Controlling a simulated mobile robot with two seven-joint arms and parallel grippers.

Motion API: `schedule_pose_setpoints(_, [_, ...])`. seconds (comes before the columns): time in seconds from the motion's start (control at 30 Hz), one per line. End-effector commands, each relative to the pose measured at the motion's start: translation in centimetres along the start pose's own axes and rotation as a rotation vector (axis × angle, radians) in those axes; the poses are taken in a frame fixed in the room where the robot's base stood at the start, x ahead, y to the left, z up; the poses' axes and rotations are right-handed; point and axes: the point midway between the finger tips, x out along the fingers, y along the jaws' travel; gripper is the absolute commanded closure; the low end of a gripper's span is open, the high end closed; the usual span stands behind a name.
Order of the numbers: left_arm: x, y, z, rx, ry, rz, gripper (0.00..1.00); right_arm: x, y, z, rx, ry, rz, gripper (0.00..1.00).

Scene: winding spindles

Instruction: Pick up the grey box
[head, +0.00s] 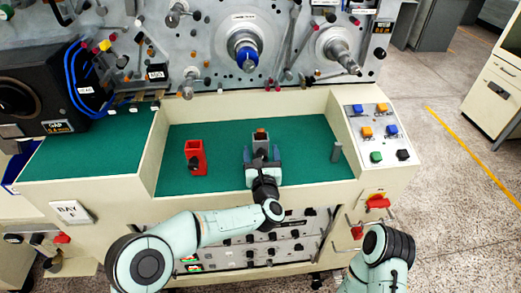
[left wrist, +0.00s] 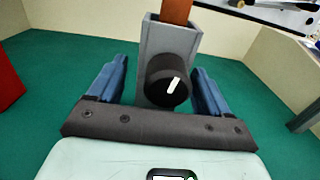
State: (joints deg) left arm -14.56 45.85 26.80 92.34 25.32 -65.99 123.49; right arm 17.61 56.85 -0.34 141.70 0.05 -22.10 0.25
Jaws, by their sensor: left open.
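The grey box (head: 261,146) stands upright on the green mat in the middle of the recessed bench. In the left wrist view, the open-topped grey box (left wrist: 168,42) has a round black knob with a white mark on its near face. A brown piece (left wrist: 176,11) sticks up out of its top. My left gripper (head: 262,157) is open, with its blue fingers on either side of the box. In the left wrist view, gaps show between both fingers and the box. My right gripper is out of view; only part of my right arm shows at the lower right.
A red box (head: 195,157) stands to the left on the green mat (head: 225,135). A grey post (head: 337,151) stands to the right. Cream walls edge the recess, with a button panel (head: 376,133) at right. Machine spindles (head: 243,50) rise behind.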

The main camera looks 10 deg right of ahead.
Motion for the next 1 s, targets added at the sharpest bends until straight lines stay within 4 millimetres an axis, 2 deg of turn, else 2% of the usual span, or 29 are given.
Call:
schedule_pose_setpoints(0.1, [0.6,0.0,0.0,0.001,0.000,0.000,0.21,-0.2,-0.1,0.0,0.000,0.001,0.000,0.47])
schedule_pose_setpoints(0.3, [0.7,0.0,-0.1,0.001,0.000,0.000,0.21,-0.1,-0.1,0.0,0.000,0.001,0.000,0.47])
schedule_pose_setpoints(0.5, [0.6,0.0,-0.1,0.001,0.000,0.000,0.83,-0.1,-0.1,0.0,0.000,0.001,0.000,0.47])
schedule_pose_setpoints(0.53, [0.6,0.0,-0.1,0.001,0.000,0.000,0.83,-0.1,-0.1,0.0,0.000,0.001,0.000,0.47])
schedule_pose_setpoints(0.57, [0.6,0.0,0.1,0.000,-0.002,0.000,0.89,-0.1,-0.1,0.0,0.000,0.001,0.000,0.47])
schedule_pose_setpoints(0.83, [0.6,0.0,0.3,-0.001,-0.003,0.001,0.89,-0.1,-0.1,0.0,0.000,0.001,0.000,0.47])
schedule_pose_setpoints(1.0, [0.7,0.0,1.8,-0.001,-0.004,0.001,0.89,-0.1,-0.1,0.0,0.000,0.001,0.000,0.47])
